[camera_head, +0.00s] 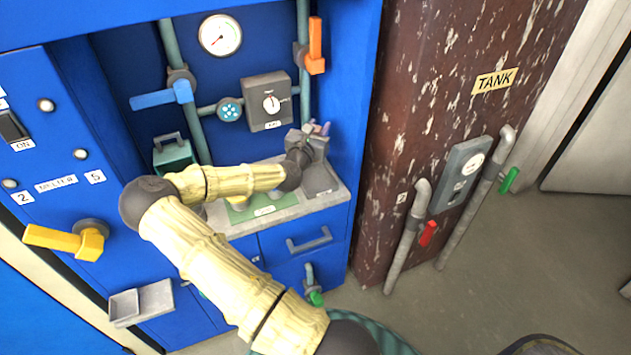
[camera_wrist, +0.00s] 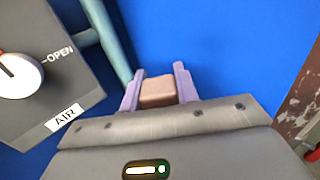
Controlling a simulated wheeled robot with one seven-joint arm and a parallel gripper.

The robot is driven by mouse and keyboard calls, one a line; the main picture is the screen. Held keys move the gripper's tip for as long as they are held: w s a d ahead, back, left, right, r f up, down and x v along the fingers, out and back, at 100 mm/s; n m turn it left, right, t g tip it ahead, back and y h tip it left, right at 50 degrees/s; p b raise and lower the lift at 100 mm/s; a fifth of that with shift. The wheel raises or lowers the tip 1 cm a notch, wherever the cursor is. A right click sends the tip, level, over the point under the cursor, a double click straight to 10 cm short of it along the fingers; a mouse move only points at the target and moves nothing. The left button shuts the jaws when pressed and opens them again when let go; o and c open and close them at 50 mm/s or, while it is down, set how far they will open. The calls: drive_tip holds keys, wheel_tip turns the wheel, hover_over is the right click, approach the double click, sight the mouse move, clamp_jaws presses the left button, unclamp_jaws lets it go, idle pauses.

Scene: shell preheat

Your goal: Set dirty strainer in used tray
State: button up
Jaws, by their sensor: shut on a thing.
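My gripper (camera_head: 318,129) is at the right end of the counter in the head view, raised in front of the blue back wall. In the wrist view its two purple fingers (camera_wrist: 158,88) are shut on a brownish, block-shaped piece (camera_wrist: 158,93). Only this piece shows, so I cannot tell whether it belongs to the dirty strainer. A grey tray-like area (camera_head: 318,182) lies below my gripper on the counter. A green tray-like area (camera_head: 240,214) with an unreadable label lies left of it, partly behind my arm. I cannot tell which is the used tray.
A grey AIR dial box (camera_head: 268,102) is on the back wall, left of my gripper; it shows close in the wrist view (camera_wrist: 45,80). An orange handle (camera_head: 315,45) and pipes are above. A dark green box (camera_head: 173,154) stands left. A rusty TANK column (camera_head: 440,110) rises right.

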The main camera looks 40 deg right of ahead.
drive_tip(key=shift+f, duration=3.15)
drive_tip(key=shift+f+b, duration=0.35)
drive_tip(key=shift+f, duration=1.55)
drive_tip(key=shift+f, duration=0.2)
drive_tip(key=o, duration=1)
drive_tip(key=shift+r, duration=0.1)
